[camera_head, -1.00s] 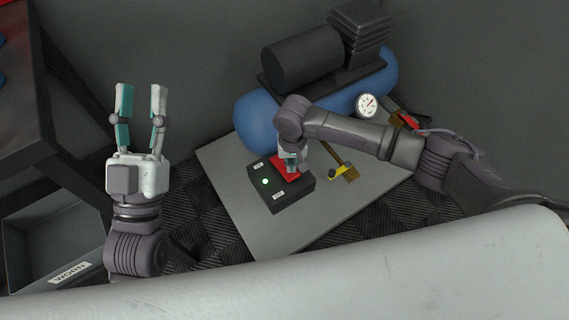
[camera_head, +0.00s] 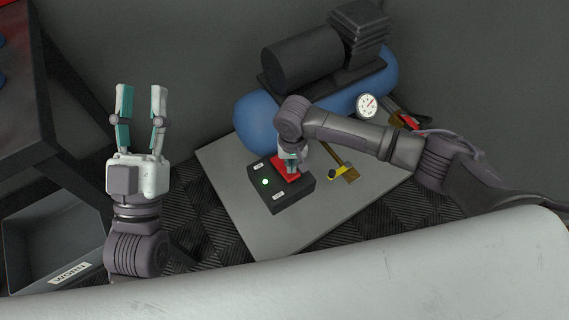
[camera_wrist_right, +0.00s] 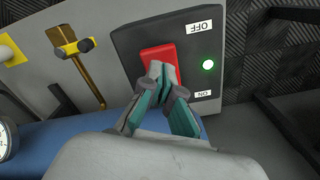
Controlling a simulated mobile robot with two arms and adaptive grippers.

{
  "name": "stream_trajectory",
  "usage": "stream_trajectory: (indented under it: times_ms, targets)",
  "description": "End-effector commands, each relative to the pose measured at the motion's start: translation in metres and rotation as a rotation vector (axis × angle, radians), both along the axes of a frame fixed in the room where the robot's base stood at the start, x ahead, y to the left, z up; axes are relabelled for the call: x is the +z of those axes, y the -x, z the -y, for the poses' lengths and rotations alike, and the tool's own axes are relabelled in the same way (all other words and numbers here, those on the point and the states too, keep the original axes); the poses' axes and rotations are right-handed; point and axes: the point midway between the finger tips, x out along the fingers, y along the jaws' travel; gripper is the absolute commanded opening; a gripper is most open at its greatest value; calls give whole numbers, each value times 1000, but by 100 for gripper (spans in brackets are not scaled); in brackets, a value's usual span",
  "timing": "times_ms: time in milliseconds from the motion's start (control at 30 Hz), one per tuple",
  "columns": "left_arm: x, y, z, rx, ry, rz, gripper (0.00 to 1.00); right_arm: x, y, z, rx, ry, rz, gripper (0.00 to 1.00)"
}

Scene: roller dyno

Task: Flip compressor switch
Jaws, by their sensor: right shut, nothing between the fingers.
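The compressor (camera_head: 302,56) has a blue tank (camera_head: 256,124) and stands at the back of a grey plate. In front of it is a black switch box (camera_head: 292,199) with a red rocker switch and a lit green lamp (camera_head: 265,182). My right gripper (camera_head: 291,168) points down at the red switch. In the right wrist view my shut, empty right gripper (camera_wrist_right: 157,72) has its fingertips at the lower part of the red switch (camera_wrist_right: 158,54), between the OFF label (camera_wrist_right: 200,27) and the ON label (camera_wrist_right: 204,94). My left gripper (camera_head: 140,90) is open and empty, away from the box.
A brass valve with a yellow handle (camera_head: 339,174) stands right of the box. A pressure gauge (camera_head: 367,105) is on the tank. A dark bin labelled WORN (camera_head: 70,272) and a dark table (camera_head: 30,90) are on the left.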

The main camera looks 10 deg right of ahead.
Motion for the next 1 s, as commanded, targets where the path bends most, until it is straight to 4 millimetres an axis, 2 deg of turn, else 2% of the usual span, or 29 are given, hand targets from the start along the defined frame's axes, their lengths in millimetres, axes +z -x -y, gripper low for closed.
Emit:
stream_trajectory:
  times_ms: [1000]
  targets:
    - [10, 7, -1, -3, 19, 68, 40, -10, 0, 0, 0, 0, -1, 0]
